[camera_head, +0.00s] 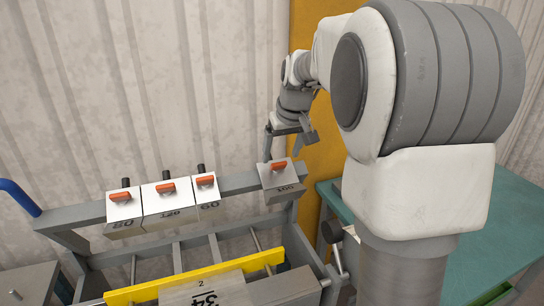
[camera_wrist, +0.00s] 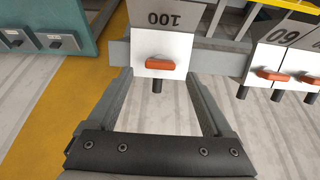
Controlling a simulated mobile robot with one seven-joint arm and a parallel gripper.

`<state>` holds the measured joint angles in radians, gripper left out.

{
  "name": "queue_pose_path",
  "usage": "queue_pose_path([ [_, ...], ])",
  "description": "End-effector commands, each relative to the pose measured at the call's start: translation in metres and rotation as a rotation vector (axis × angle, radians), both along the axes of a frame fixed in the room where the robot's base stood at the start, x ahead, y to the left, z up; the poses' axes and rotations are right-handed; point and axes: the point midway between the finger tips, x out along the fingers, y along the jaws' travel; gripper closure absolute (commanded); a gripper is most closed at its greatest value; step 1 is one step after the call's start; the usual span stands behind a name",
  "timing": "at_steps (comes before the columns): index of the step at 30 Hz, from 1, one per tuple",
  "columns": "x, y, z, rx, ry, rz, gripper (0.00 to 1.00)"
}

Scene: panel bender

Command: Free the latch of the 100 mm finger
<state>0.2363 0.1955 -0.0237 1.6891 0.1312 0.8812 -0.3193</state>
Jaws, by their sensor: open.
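The 100 mm finger (camera_head: 281,183) is a light grey block marked 100 at the right end of the beam. Its orange latch (camera_head: 279,165) sits on its top face. In the wrist view the finger (camera_wrist: 172,22) is upside down, and its latch (camera_wrist: 160,64) lies crosswise above a dark peg. My gripper (camera_head: 284,148) is just above and behind this finger in the head view. In the wrist view my gripper (camera_wrist: 159,76) is open, its two jaws on either side of the latch and apart from it. Nothing is held.
Several other fingers with orange latches, such as the one marked 60 (camera_wrist: 284,38), sit farther along the grey beam (camera_head: 237,184). A yellow bar (camera_head: 195,277) crosses in front. A green bench (camera_head: 334,203) stands to the right. The beam is bare between the 100 finger and its neighbours.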

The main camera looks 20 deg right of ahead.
Motion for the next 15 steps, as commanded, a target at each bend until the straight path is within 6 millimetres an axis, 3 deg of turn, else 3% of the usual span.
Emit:
queue_pose_path([
  [6,0.01,0.0,-0.023,0.001,0.0,0.0,0.15],
  [15,0.012,0.0,-0.029,0.0,-0.001,0.0,0.15],
])
